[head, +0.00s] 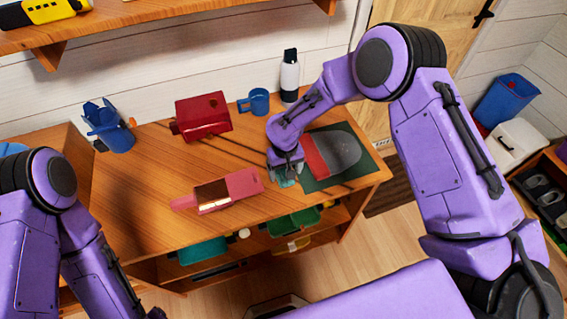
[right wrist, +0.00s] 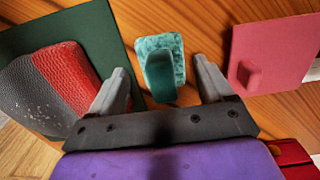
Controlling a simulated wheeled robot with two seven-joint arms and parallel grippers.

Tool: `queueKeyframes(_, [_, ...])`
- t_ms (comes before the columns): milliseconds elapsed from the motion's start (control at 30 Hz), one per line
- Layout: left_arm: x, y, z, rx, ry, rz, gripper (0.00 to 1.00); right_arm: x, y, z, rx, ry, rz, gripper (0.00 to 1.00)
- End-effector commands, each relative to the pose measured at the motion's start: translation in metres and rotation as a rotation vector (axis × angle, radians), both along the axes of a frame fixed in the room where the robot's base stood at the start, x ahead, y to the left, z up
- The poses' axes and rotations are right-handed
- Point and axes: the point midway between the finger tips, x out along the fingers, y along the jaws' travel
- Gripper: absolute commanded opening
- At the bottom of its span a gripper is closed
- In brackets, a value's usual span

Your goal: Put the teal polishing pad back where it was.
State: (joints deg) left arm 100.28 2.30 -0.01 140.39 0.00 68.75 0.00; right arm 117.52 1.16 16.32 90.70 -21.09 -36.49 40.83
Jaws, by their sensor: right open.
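The teal polishing pad (head: 286,182) lies on the wooden tabletop, just left of the dark green mat (head: 356,132), largely hidden under my right gripper in the head view. In the right wrist view the pad (right wrist: 160,62) is a mottled teal block with a raised teal grip, lying on bare wood. My right gripper (head: 285,164) is open above the pad. In the right wrist view its two grey fingers (right wrist: 162,80) stand on either side of the pad, with gaps visible.
A grey and red shoe-like object (head: 340,152) rests on the mat, close to my right gripper.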

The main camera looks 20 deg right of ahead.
Motion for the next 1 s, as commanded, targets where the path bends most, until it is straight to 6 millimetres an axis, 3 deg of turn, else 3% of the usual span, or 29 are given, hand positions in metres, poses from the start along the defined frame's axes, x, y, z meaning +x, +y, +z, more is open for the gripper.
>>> queueKeyframes(300, [0.000,0.000,-0.015,0.000,0.000,0.000,0.64,0.000,0.005,0.078,0.006,-0.003,0.003,0.80])
queueKeyframes(433, [0.000,0.000,-0.017,0.000,0.000,0.000,0.64,0.000,0.005,0.099,0.006,-0.001,0.003,0.80])
queueKeyframes(600, [0.000,0.000,-0.017,0.000,0.000,0.000,0.64,-0.002,0.004,0.109,0.007,0.003,0.001,0.80])
queueKeyframes(1000, [0.000,0.000,-0.017,0.000,0.000,0.000,0.64,-0.002,0.004,0.109,0.007,0.003,0.002,0.80])
